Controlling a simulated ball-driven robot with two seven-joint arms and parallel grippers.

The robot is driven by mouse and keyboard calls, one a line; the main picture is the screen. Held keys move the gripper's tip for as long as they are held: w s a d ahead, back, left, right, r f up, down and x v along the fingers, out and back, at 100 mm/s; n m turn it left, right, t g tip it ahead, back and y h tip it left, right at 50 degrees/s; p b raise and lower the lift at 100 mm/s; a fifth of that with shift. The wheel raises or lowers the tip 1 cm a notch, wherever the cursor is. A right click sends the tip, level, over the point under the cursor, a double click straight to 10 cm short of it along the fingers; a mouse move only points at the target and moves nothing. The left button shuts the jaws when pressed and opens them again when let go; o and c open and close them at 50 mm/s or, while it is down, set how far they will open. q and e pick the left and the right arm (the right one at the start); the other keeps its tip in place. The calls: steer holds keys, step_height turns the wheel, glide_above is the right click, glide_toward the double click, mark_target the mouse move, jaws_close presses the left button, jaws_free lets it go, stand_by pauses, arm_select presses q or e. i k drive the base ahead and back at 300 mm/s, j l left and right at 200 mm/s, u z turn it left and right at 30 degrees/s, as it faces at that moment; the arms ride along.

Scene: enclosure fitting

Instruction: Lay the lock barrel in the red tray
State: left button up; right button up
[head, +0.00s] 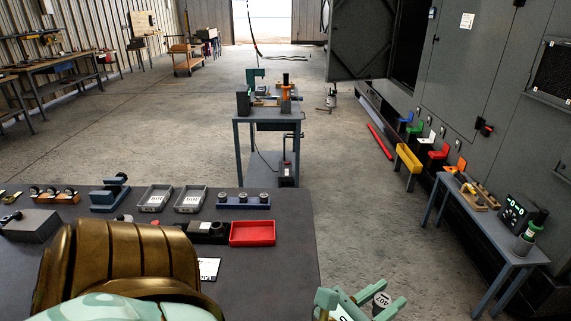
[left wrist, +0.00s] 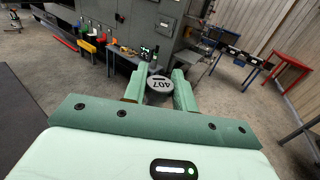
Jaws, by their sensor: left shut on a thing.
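The red tray (head: 252,233) lies on the dark workbench near its right edge and looks empty. My left gripper (head: 362,302) is at the bottom of the head view, right of the bench edge and over the floor. It is shut on a round grey piece marked 407, which looks like the lock barrel (head: 381,300). In the left wrist view the barrel (left wrist: 160,86) sits between the two green fingertips (left wrist: 157,88), its marked end facing the camera. The rest of its body is mostly hidden. My right gripper is not in view.
On the workbench (head: 285,265), a black block (head: 207,232) stands directly left of the red tray. A blue rack (head: 243,201) with round pieces and two grey labelled trays (head: 155,198) lie behind. A white card (head: 208,268) lies in front. The bench right of the tray is clear.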

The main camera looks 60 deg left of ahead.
mark_target(262, 236)
steer(key=i+l+z, duration=0.1)
steer(key=l, duration=0.3)
steer(key=i+l+z, duration=0.1)
steer(key=i+l, duration=0.45)
steer(key=l, duration=0.15)
steer(key=i+u, duration=0.55)
steer(key=u, duration=0.15)
steer(key=i+l+u, duration=0.2)
steer(key=u, duration=0.15)
steer(key=i+j+u, duration=0.2)
steer(key=u, duration=0.3)
steer(key=i+u, duration=0.35)
steer(key=u, duration=0.15)
steer(key=i+u, duration=0.35)
steer(key=u, duration=0.15)
steer(key=i+l+u, duration=0.2)
steer(key=u, duration=0.3)
steer(key=i+l+u, duration=0.25)
steer(key=u, duration=0.25)
steer(key=i+l+u, duration=0.25)
steer(key=i+u, duration=0.2)
